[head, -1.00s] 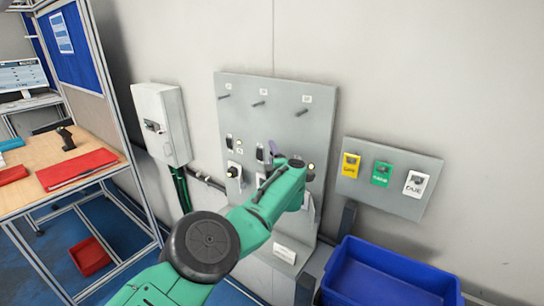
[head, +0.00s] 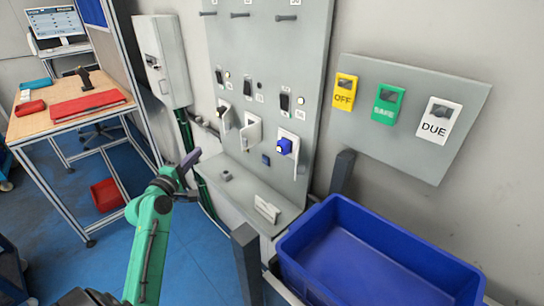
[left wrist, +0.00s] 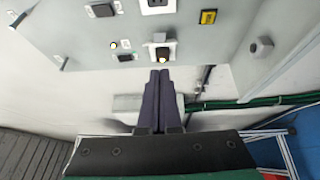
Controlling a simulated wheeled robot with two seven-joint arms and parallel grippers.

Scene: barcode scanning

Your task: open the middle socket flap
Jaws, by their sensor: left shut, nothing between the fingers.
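The grey wall panel (head: 315,50) carries a row of three sockets under dark switches. The middle socket flap (head: 251,132) is white and seems to stand out from the panel; its exact angle is hard to tell. The left socket (head: 222,116) also has a white part standing out. My right gripper is out of view.
A blue bin (head: 350,278) stands at the lower right, by a dark post (head: 246,262). A sign board (head: 410,145) with yellow, green and white tags hangs right of the panel. A white wall box (head: 161,62) is left. A workbench (head: 38,122) stands further left.

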